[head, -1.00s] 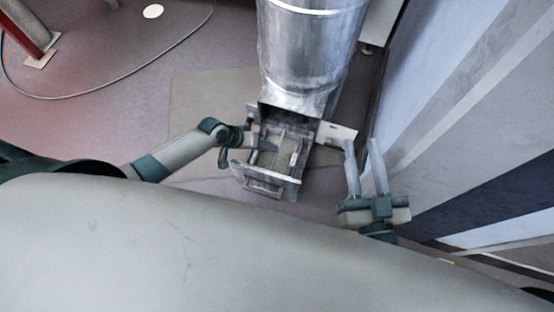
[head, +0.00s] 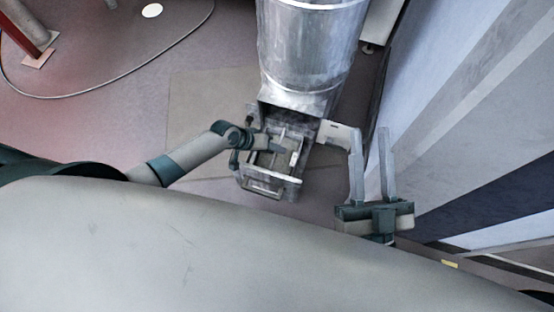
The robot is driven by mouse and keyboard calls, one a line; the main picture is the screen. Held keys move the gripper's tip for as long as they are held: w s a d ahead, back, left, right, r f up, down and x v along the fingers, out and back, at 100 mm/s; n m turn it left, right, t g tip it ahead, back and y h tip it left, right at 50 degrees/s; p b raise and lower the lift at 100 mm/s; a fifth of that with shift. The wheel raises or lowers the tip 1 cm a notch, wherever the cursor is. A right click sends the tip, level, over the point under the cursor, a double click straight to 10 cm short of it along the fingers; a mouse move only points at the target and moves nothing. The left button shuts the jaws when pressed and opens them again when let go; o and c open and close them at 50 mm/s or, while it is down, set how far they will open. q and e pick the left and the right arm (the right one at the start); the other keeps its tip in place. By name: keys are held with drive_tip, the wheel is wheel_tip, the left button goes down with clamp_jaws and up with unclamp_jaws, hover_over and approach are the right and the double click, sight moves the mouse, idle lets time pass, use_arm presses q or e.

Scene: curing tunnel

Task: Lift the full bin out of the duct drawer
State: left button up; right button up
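The duct drawer (head: 294,180) stands pulled out below the mouth of the silver duct, with a bar handle on its front. The bin (head: 265,160) sits inside it, with greyish-beige contents; its far side is partly hidden by my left gripper. My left gripper (head: 278,148) reaches in from the left over the drawer's left wall, its fingers at the bin. The fingers are too small and overlapped to tell whether they hold it. My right gripper (head: 370,131) is open and empty to the right of the drawer, fingers pointing up the picture.
The silver duct (head: 310,50) rises behind the drawer. A pale plate (head: 338,135) sticks out right of its mouth, close to my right gripper's left finger. A striped wall (head: 470,110) bounds the right side. A cable (head: 120,83) lies on the floor at upper left.

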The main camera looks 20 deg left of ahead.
idle(0.3)
use_arm(q)
clamp_jaws()
idle(1.3)
